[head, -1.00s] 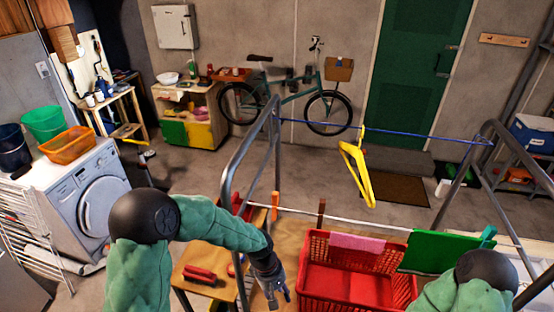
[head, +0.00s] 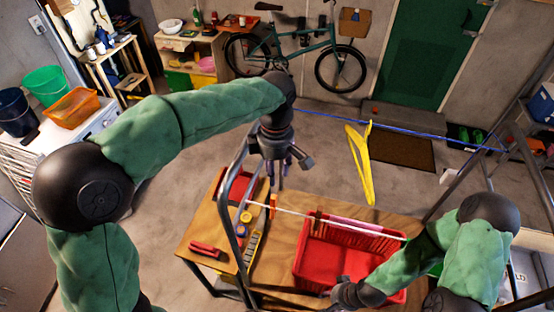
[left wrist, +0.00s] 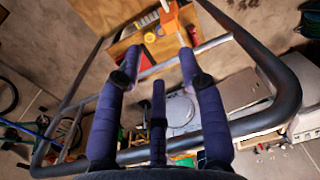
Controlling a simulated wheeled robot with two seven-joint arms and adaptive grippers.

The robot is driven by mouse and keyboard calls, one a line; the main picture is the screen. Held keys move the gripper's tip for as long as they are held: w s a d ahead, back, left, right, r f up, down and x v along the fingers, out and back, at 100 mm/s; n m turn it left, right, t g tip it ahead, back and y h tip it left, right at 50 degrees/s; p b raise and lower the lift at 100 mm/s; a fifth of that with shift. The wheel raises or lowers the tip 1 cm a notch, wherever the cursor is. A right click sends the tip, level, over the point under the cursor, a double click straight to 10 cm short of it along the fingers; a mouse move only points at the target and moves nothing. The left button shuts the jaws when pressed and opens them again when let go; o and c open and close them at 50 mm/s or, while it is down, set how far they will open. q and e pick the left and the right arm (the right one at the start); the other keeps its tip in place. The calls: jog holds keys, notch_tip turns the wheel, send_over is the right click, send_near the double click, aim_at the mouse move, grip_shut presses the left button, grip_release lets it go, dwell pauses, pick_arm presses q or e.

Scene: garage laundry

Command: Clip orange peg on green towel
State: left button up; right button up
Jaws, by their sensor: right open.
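The orange peg (head: 273,205) sits on the white line near the left rail of the drying frame. It also shows at the top of the left wrist view (left wrist: 170,17). My left gripper (head: 277,183) is just above the peg, pointing down, apart from it. In the left wrist view (left wrist: 158,62) its fingers are spread and empty, with the peg beyond the tips. Only a small green patch, apparently the green towel (head: 436,270), shows behind my right arm; the rest is hidden. My right gripper (head: 345,294) is open at the red basket's front edge, partly cut off.
A red basket (head: 330,262) stands on the wooden table (head: 212,228), with a pink cloth (head: 357,226) at its back. A yellow hanger (head: 362,165) hangs on the blue line. The metal frame (head: 228,215) rises close beside my left gripper.

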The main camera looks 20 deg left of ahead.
aim_at(274, 196)
pick_arm(q)
jog(key=s, duration=0.1)
jog(key=s+f+b, duration=0.1)
jog(key=s, duration=0.1)
jog(key=w+f+b, duration=0.1)
jog(key=f+b, duration=0.1)
jog(key=f, duration=0.1)
jog(key=shift+w, duration=0.35)
jog(key=f+b, duration=0.1)
jog(key=f, duration=0.1)
jog(key=f+b, duration=0.1)
jog(key=b, duration=0.1)
jog(key=f+b, duration=0.1)
jog(key=f, duration=0.1)
jog(key=shift+s+f, duration=0.3)
jog(key=shift+s+f+b, duration=0.15)
jog(key=shift+f+b, duration=0.15)
jog(key=shift+b, duration=0.05)
pick_arm(e)
notch_tip(274, 196, down, 8)
jog(key=s, duration=0.1)
jog(key=shift+s+r, duration=0.25)
pick_arm(q)
grip_shut()
jog(key=shift+r, duration=0.1)
